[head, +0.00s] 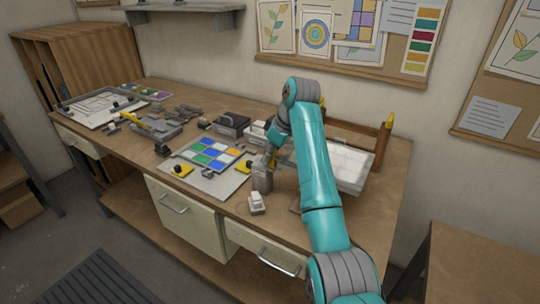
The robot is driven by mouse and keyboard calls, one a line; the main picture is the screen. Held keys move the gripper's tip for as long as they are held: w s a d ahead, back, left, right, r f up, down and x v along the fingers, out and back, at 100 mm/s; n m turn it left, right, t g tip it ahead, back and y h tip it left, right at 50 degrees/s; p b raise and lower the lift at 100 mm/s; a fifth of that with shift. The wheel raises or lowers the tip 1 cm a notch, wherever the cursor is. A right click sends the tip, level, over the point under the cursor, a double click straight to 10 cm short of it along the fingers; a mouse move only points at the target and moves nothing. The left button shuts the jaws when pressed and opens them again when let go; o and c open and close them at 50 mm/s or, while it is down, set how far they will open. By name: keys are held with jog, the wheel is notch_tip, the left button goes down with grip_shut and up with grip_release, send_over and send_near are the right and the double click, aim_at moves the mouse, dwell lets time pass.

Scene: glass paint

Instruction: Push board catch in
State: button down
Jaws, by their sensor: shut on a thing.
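A flat grey board (207,184) with blue, green, white and orange glass panes (209,153) lies on the bench, left of my gripper. A yellow catch with a black knob (181,170) sits at its left front. A second yellow catch (244,167) sits at its right side, close beside my gripper. My gripper (270,157) points down at the board's right. It is small here and partly hidden, with a bit of yellow at its jaws. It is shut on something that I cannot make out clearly. A grey upright block (262,181) stands just below it.
A small white object (257,203) stands near the bench's front edge. A white panel (345,165) with wooden posts is right of my arm. Dark boxes (232,124) and grey tools (155,128) stand behind and left. The bench's (380,215) right front is clear.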

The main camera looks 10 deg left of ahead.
jog(key=shift+d+f, duration=0.1)
jog(key=shift+d, duration=0.05)
jog(key=c, duration=1)
grip_release()
jog(key=shift+d, duration=0.15)
jog(key=shift+c, duration=0.2)
jog(key=shift+s, duration=0.1)
notch_tip(320, 180, up, 10)
jog(key=shift+r, duration=0.1)
